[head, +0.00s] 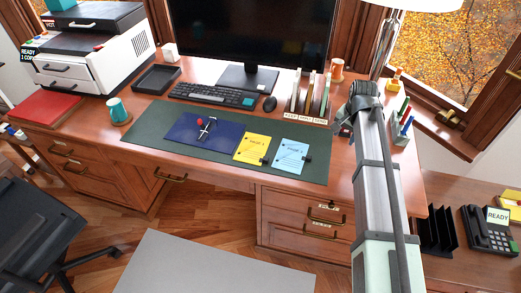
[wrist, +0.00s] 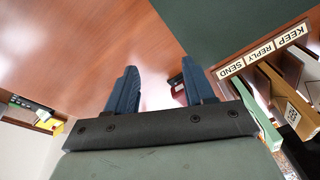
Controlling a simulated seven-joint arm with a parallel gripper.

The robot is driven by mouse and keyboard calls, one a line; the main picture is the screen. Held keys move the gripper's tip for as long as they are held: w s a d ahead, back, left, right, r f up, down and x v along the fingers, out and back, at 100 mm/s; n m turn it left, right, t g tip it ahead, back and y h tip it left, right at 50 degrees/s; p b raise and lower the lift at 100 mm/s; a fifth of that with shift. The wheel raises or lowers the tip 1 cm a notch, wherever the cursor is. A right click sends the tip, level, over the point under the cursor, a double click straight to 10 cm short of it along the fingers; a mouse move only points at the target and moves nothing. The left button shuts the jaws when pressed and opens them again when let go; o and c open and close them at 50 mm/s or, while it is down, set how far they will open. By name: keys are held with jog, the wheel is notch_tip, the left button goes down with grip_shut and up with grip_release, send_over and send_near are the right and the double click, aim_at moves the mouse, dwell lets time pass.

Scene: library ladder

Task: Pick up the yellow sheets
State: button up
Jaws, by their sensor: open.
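The yellow sheets (head: 252,148) lie flat on the dark green desk mat (head: 180,170), with dark print on top and a small black clip at the lower right corner. They lie between a navy folder (head: 190,128) and light blue sheets (head: 289,156). My gripper (wrist: 158,78) is open in the wrist view, with nothing between its blue fingers, over the brown desk top (wrist: 80,70). In the head view my arm ends at the desk's right side, right of the yellow sheets and well apart from them. The yellow sheets are not visible in the wrist view.
A file sorter labelled KEEP, REPLY, SEND (head: 306,110) stands behind the mat, close to my gripper. A pen holder (head: 402,125) is to the right. A keyboard (head: 212,95), mouse (head: 270,104) and monitor (head: 250,40) are behind. The mat's front right is bare.

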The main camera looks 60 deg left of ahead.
jog(key=s+a+r+n, duration=0.25)
jog(key=s+a, duration=0.35)
jog(key=s, duration=0.6)
notch_tip(320, 180, up, 3)
jog(key=n+g+h, duration=0.1)
jog(key=n+h, duration=0.1)
send_over(265, 160)
notch_tip(265, 160, down, 13)
jog(key=shift+w, duration=0.1)
grip_shut()
